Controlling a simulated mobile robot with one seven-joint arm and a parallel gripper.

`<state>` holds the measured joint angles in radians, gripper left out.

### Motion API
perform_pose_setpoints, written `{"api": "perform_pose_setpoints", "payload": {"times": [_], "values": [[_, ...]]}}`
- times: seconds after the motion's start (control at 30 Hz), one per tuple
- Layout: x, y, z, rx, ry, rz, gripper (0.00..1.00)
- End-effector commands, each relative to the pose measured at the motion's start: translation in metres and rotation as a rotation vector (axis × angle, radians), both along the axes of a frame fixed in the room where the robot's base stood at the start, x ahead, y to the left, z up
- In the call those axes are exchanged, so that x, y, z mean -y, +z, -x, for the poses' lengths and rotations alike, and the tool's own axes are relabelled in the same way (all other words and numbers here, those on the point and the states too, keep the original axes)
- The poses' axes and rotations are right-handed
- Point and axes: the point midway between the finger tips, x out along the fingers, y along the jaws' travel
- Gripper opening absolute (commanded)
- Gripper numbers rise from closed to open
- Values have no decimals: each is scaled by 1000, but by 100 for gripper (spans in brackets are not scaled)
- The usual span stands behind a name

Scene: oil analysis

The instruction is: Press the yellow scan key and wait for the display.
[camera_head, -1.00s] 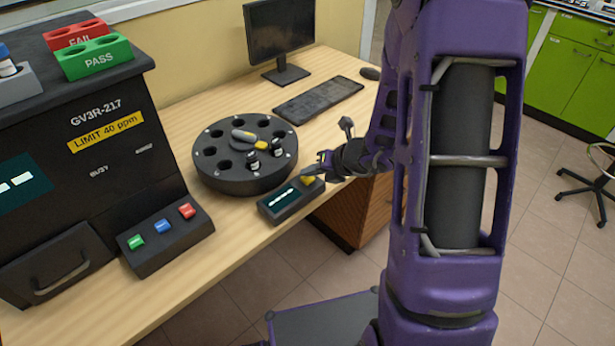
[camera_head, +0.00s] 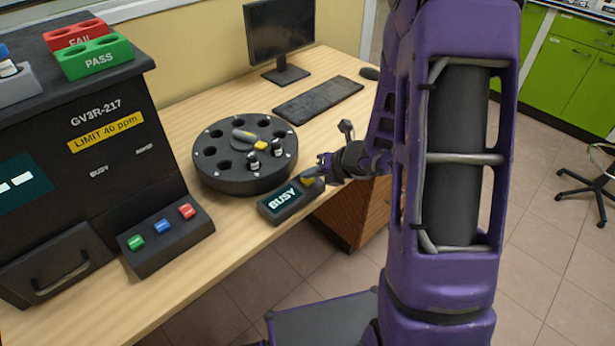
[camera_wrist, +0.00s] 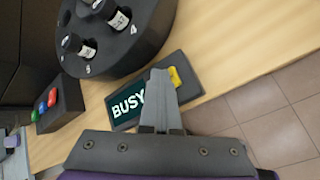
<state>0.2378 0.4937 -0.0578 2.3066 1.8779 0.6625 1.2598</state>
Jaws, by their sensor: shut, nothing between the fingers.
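The scanner box (camera_head: 290,201) lies near the front edge of the table, and its display (camera_head: 282,198) reads BUSY. The wrist view also shows the display (camera_wrist: 128,104) with BUSY on it, its right end covered by my finger. The yellow scan key (camera_wrist: 175,77) sits at the right end of the box. In the head view the key (camera_head: 309,182) is partly hidden by my gripper (camera_head: 322,172). My gripper is shut and empty, its tips (camera_wrist: 160,75) at or just beside the key. I cannot tell whether they touch it.
A round black carousel (camera_head: 225,182) with vials stands behind the box. The analyser GV3R-217 (camera_head: 70,160) is at the left, with a panel of green, blue and red keys (camera_head: 165,240). A keyboard (camera_head: 318,98) and monitor (camera_head: 279,30) stand further back.

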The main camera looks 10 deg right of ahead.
Motion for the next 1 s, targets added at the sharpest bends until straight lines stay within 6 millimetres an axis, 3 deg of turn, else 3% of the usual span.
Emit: {"api": "perform_pose_setpoints", "payload": {"times": [0.33,0.77,1.0], "values": [[0,18,1,-1,0,1,0],[0,21,0,0,-1,1,0],[0,43,0,0,0,1,0]]}}
